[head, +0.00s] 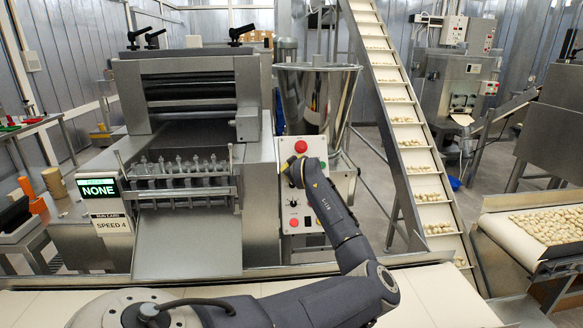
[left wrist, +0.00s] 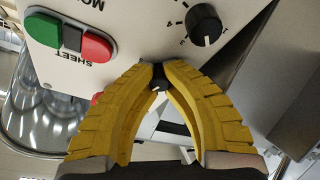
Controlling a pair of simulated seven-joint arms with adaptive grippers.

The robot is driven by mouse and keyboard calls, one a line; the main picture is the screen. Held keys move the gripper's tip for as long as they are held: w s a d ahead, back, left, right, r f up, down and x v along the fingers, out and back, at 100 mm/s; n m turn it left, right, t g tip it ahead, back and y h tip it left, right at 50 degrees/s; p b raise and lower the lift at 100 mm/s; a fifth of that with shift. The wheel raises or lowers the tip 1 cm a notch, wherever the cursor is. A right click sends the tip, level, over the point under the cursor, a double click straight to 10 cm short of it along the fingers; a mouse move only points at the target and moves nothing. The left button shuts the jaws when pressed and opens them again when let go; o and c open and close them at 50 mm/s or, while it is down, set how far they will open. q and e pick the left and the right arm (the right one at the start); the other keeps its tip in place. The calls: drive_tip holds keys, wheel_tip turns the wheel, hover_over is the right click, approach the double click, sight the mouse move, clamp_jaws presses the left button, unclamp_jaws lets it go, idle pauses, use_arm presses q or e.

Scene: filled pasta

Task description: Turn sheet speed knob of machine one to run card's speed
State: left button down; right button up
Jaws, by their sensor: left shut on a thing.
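Machine one (head: 195,75) stands at the left with a pale control panel (head: 318,147) on its side. The run card (head: 112,225) reads SPEED 4. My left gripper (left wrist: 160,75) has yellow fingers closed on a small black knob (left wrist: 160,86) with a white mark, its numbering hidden. In the head view this gripper (head: 294,170) is at the panel and covers the held knob. A larger black knob (left wrist: 203,25) with a numbered dial is beside the fingers, not touched. The SHEET label (left wrist: 68,56) appears upside down. My right gripper is not in view.
A red button (head: 301,147) is just above the gripper. Red and green push buttons (left wrist: 72,38) lie near the fingers in the wrist view. A display (head: 98,188) reads NONE.

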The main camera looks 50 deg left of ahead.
use_arm(q)
drive_tip(key=shift+s+a+r, duration=0.1)
drive_tip(key=shift+a+r, duration=0.05)
drive_tip(key=shift+r, duration=0.15)
idle(0.4)
drive_tip(key=shift+m, duration=0.5)
drive_tip(key=shift+r+m+t, duration=0.15)
drive_tip(key=shift+m+t, duration=0.65)
drive_tip(key=shift+m, duration=1.4)
drive_tip(key=shift+r+m+h, duration=0.15)
drive_tip(key=shift+m+h, duration=0.15)
drive_tip(key=shift+m, duration=0.2)
drive_tip(key=c, duration=1.8)
unclamp_jaws()
drive_tip(key=o, duration=0.6)
drive_tip(key=shift+f, duration=0.3)
drive_tip(key=shift+c, duration=0.2)
drive_tip(key=shift+f, duration=0.1)
